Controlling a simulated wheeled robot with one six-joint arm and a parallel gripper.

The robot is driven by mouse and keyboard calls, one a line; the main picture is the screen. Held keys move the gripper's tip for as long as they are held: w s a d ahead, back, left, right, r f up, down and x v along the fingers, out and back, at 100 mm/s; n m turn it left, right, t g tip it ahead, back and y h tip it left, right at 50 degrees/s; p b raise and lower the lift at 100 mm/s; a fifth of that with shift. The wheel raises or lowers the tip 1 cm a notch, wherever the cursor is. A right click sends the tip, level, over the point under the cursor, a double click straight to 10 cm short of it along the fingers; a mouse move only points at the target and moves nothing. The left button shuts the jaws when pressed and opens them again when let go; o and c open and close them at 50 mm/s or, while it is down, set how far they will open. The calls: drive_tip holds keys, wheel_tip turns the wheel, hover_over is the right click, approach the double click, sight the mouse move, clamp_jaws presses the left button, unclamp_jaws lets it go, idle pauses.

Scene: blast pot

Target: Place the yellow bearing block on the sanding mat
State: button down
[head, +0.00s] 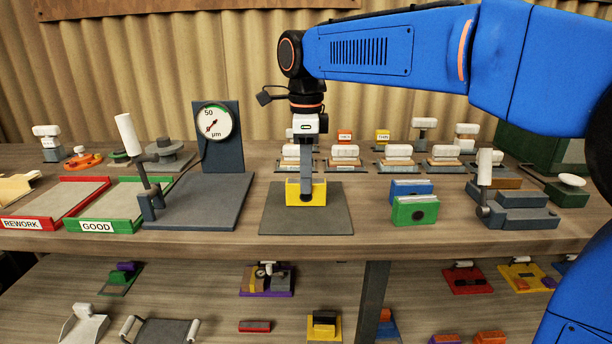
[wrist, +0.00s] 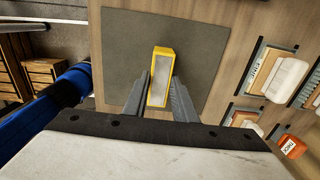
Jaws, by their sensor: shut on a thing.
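The yellow bearing block (head: 319,192) is at the middle of the bench, over the grey sanding mat (head: 290,222). In the wrist view the yellow block (wrist: 160,76) sits between the two grey fingers of my gripper (wrist: 160,95), above the mat (wrist: 118,40). My gripper (head: 306,190) points straight down and is shut on the block. The block looks level and lies inside the mat's outline. I cannot tell whether its underside touches the mat.
A dial gauge (head: 214,122) on a grey stand is left of the mat. Green (head: 414,210) and blue (head: 411,188) blocks and a clamp (head: 520,208) are to the right. Several white-handled pieces (head: 345,152) line the back. Red REWORK (head: 22,224) and green GOOD (head: 98,226) trays lie left.

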drive_tip(key=shift+f, duration=0.1)
drive_tip(key=c, duration=1.5)
unclamp_jaws()
drive_tip(key=shift+o, duration=0.2)
wheel_tip(320, 180, up, 12)
drive_tip(key=shift+s+a, duration=0.1)
